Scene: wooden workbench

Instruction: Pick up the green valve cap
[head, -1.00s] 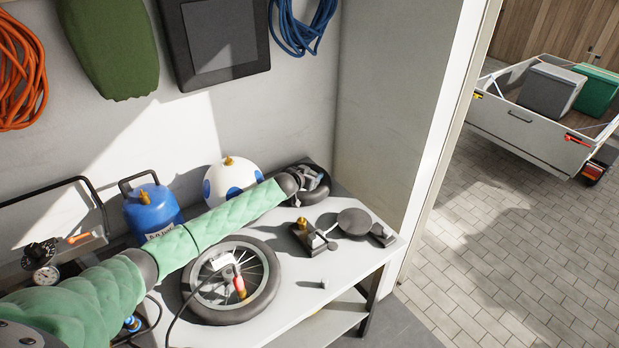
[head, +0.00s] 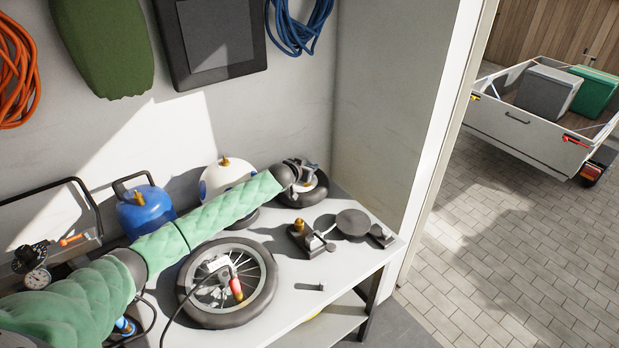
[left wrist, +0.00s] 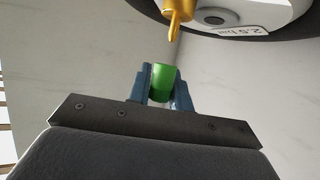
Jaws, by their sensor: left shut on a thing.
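The green valve cap (left wrist: 163,82) sits between the two blue fingers of my left gripper (left wrist: 162,88) in the left wrist view. The fingers are shut on it. In the head view my left gripper (head: 303,178) is at the back right of the bench, in front of and over a small dark wheel (head: 315,190). The cap cannot be made out there. In the left wrist view a brass valve stem (left wrist: 176,18) shows above the cap, with a visible gap between them. My right gripper is not in view.
A large spoked wheel (head: 187,290) lies on the bench (head: 345,262). A blue canister (head: 147,212) and a white ball-like tank (head: 222,172) stand behind my left arm. A dark device with a round plate (head: 353,222) sits at the right. The front right of the bench is mostly clear.

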